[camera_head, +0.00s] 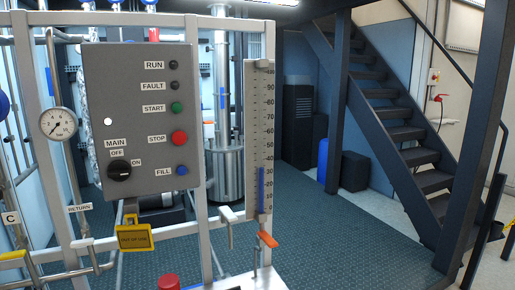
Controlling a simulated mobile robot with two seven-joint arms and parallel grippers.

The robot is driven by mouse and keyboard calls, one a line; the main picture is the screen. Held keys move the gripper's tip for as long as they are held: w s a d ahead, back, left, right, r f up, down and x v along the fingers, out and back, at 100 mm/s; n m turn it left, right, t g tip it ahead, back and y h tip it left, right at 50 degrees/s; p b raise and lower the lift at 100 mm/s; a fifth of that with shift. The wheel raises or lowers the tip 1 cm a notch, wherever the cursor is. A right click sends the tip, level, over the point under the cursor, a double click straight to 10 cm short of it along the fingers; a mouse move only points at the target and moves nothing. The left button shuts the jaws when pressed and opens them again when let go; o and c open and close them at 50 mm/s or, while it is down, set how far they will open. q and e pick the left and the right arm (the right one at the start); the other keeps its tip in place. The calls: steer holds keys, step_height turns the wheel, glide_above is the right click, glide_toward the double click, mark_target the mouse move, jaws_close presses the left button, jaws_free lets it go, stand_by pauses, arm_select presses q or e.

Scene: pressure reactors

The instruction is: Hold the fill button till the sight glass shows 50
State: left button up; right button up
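The blue fill button (181,170) is at the lower right of the grey control panel (100,85), beside its FILL label. Nothing is touching it. The sight glass (258,120) is a tall upright scale just right of the panel. Its blue column (261,190) stands a little above the 30 mark. The black main switch (119,170) is at the panel's lower left; its setting is hard to tell. Neither of my grippers shows in this view.
The panel also has a green start button (176,108) and a red stop button (179,138). A pressure gauge (59,124) is at left. A yellow tag (134,237) hangs below the panel. An orange valve handle (267,239) is under the sight glass. Stairs (405,135) rise at right.

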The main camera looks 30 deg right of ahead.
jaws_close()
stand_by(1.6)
